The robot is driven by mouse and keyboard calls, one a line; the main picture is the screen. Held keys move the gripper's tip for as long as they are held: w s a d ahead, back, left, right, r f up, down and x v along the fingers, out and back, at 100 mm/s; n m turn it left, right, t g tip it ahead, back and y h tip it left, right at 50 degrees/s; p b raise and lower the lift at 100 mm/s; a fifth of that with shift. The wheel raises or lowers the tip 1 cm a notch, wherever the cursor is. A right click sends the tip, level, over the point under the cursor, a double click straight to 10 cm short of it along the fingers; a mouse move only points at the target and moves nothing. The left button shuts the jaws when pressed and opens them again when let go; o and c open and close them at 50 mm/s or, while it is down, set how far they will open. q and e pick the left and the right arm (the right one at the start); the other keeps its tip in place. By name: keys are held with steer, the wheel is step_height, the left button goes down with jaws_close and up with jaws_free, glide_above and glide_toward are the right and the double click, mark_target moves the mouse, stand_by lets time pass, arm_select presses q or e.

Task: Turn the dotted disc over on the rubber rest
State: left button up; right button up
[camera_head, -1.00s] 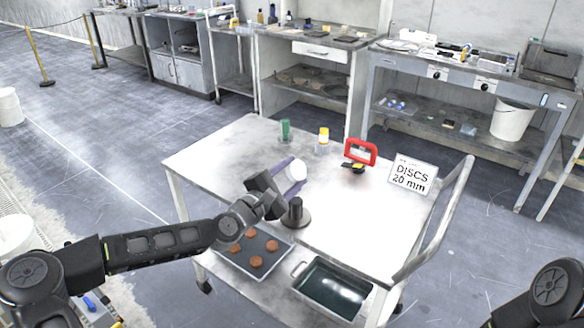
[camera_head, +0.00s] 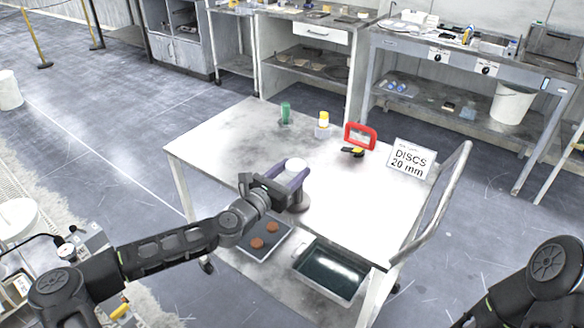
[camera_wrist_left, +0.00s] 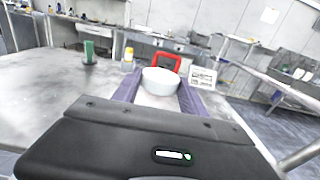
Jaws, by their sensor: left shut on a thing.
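The disc (camera_head: 296,163) is a plain white round piece. My left gripper (camera_head: 294,175) is shut on it, with the two purple fingers on either side. In the left wrist view the disc (camera_wrist_left: 160,80) lies between the fingers, its pale top nearly level; no dots show on the parts I see. The dark rubber rest (camera_head: 301,205) stands on the table below the gripper, mostly hidden by it. I cannot tell whether the disc touches the rest. My right gripper is not in view; only part of my right arm shows at the lower right.
A tray with brown pieces (camera_head: 257,243) sits below.

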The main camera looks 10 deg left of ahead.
arm_select(q)
step_height(320, 180, down, 3)
steer(key=shift+r+b, duration=0.15)
steer(key=shift+b, duration=0.5)
steer(key=shift+f+b, duration=1)
steer(key=shift+b, duration=0.05)
steer(key=o, duration=1.4)
steer(key=b+v, duration=0.1)
steer(key=v, duration=0.6)
steer(key=shift+s+a, duration=0.1)
steer(key=shift+s, duration=0.25)
